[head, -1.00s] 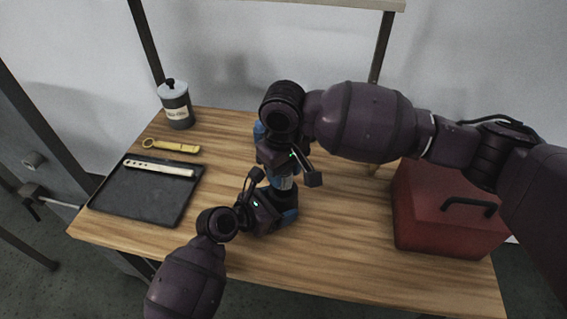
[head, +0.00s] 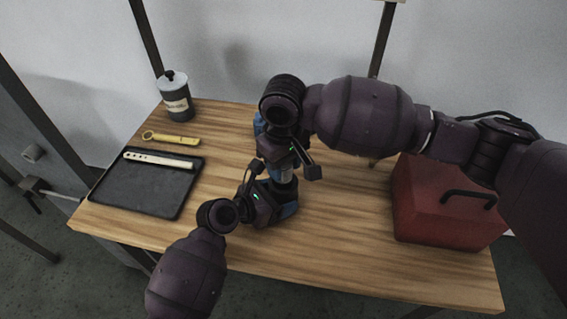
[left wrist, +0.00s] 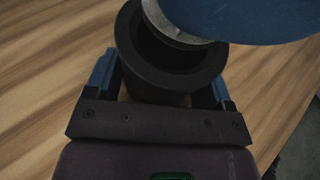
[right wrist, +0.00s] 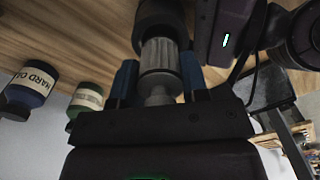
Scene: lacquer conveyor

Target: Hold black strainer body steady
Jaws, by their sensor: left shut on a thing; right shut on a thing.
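The black strainer body (left wrist: 165,72) is a dark open-topped cylinder in the left wrist view. My left gripper (left wrist: 160,92) is shut around it, one blue finger on each side, just above the table. In the head view my left gripper (head: 284,203) hides most of it. A silver ribbed cylinder (right wrist: 160,60) is between the blue fingers of my right gripper (right wrist: 157,85), shut on its stem. Its far end meets the dark body (right wrist: 158,15); how deep it sits is hidden.
A black tray (head: 150,195) with a pale slotted bar (head: 160,159) lies at left, a yellow wrench (head: 172,138) behind it. A labelled jar (head: 176,100) stands at the back left. A red box (head: 440,210) stands at right. The front right of the table is clear.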

